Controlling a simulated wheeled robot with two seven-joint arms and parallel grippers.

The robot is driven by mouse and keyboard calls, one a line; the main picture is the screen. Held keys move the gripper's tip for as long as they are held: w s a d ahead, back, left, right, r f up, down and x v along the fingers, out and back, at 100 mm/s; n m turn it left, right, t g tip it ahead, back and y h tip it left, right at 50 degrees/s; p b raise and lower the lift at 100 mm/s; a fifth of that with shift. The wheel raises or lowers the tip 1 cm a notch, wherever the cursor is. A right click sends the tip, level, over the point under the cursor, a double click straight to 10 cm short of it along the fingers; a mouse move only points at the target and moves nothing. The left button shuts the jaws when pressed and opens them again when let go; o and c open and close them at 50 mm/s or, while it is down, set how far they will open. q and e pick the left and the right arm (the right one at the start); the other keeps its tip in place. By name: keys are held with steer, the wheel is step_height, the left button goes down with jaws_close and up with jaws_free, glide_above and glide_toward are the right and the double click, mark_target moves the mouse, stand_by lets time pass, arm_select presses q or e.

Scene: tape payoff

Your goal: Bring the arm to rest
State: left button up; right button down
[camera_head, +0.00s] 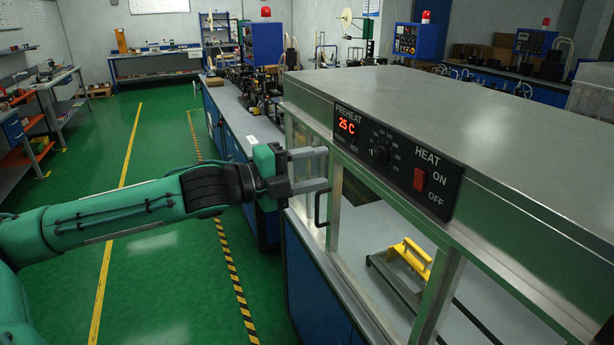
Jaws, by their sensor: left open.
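My left arm (130,208), green with black joints, comes in from the left and reaches toward the front of a metal heating cabinet (480,90). My left gripper (318,171) is open, with two grey fingers spread one above the other. Its fingers are close to the cabinet's front, near a black door handle (321,208); I cannot tell whether they touch. Nothing shows between the fingers. My right gripper is not in view.
The cabinet's panel (390,158) has a "25 C" display, a knob and a red heat switch (420,179). Inside is a yellow handled piece (409,256) on dark rails. A long bench with machines (240,110) stands behind. Green floor at left is clear.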

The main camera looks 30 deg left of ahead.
arm_select(q)
steer(key=shift+s+a, duration=0.35)
steer(key=shift+s, duration=0.1)
stand_by(0.3)
